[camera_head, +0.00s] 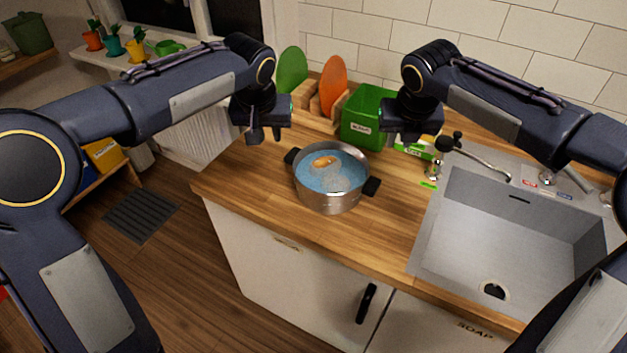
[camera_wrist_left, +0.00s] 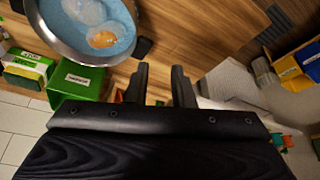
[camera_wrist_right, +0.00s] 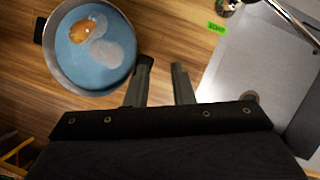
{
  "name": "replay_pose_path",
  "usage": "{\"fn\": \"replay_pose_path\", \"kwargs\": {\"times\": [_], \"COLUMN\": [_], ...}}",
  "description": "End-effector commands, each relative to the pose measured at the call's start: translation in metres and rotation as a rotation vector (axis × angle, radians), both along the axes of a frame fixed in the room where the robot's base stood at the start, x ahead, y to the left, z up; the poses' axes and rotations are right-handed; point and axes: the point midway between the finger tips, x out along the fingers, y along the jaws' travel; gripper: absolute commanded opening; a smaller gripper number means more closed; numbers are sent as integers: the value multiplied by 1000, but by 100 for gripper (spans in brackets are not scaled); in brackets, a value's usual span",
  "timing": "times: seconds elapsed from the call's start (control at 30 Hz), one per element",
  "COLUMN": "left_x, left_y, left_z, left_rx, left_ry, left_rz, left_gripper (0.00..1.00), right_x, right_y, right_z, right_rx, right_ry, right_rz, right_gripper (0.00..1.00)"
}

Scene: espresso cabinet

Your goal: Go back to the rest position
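My left gripper (camera_head: 264,134) hangs above the counter at the left of the pot, apart from it. In the left wrist view its two fingers (camera_wrist_left: 162,86) stand apart with nothing between them. My right gripper (camera_head: 412,138) hangs above the counter to the right of the pot. In the right wrist view its fingers (camera_wrist_right: 160,84) are apart and empty. The steel pot (camera_head: 330,198) stands upright on the wooden counter. It holds blue liquid with an orange-brown item and a pale foamy patch. Both grippers are clear of the pot's dark handles.
The sink (camera_head: 512,230) with its faucet (camera_head: 478,156) lies at the right. A green box (camera_head: 367,118) stands behind the pot, with green and orange boards (camera_head: 333,82) beside it. A white cabinet (camera_head: 290,265) is below the counter. The counter's front edge is clear.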

Motion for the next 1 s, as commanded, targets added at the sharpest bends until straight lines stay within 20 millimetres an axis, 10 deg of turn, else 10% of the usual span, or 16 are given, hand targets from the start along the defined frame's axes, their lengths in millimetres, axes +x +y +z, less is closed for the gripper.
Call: {"fn": "replay_pose_path", "kwargs": {"times": [0.47, 0.73, 1.0], "left_x": [-20, -132, -251], "left_y": [15, 72, 88], "left_z": [8, 15, -16], "left_rx": [-14, -109, -260], "left_ry": [-2, -3, -43], "left_rz": [1, 10, 46], "left_gripper": [22, 22, 22], "right_x": [-20, -133, -253], "right_y": [-11, -64, -88], "right_z": [7, 13, -19], "right_rx": [55, 433, 972], "right_ry": [-3, 17, 173], "right_rz": [-157, -1087, -2198], "right_gripper": [22, 22, 22]}}
